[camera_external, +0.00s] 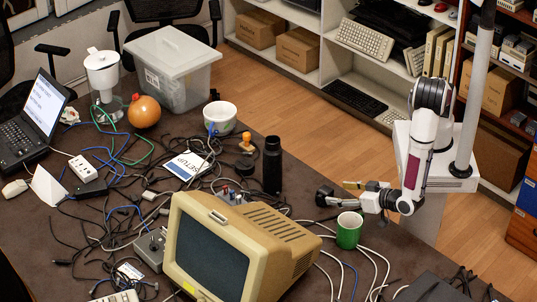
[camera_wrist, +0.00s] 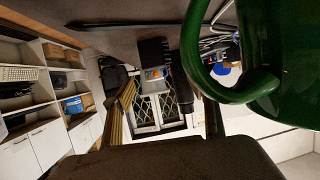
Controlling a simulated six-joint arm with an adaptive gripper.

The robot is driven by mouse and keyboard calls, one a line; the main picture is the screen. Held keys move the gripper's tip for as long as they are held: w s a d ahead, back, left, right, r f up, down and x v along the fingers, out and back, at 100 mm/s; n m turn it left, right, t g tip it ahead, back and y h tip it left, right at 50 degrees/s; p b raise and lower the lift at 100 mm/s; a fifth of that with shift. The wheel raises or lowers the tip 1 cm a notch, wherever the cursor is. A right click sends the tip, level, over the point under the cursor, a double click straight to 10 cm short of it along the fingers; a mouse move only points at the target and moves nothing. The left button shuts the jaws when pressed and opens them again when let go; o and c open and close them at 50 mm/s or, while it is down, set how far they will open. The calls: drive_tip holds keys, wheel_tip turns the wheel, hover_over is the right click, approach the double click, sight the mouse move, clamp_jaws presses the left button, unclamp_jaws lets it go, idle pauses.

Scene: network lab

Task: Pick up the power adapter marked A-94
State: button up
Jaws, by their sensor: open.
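No label reading A-94 is legible in either view. A small black block (camera_external: 90,188) that may be a power adapter lies among cables on the left of the dark table. My gripper (camera_external: 323,196) is over the right part of the table, just left of and behind a green mug (camera_external: 349,230), far from that block. It is open, with nothing seen between its fingers. In the wrist view the mug (camera_wrist: 290,70) looms large at the upper right, close to the camera, and hides part of the scene.
A beige monitor (camera_external: 240,245) stands at the table's front. A black bottle (camera_external: 272,165) stands upright left of my gripper. A bowl (camera_external: 219,117), an orange round object (camera_external: 144,111) and a lidded bin (camera_external: 173,65) are farther back. Tangled cables cover much of the table.

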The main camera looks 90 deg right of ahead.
sight(325, 191)
drive_tip(key=shift+d, duration=0.1)
drive_tip(key=shift+x, duration=2.5)
drive_tip(key=shift+s+d, duration=0.1)
drive_tip(key=shift+d, duration=0.05)
drive_tip(key=c, duration=1.3)
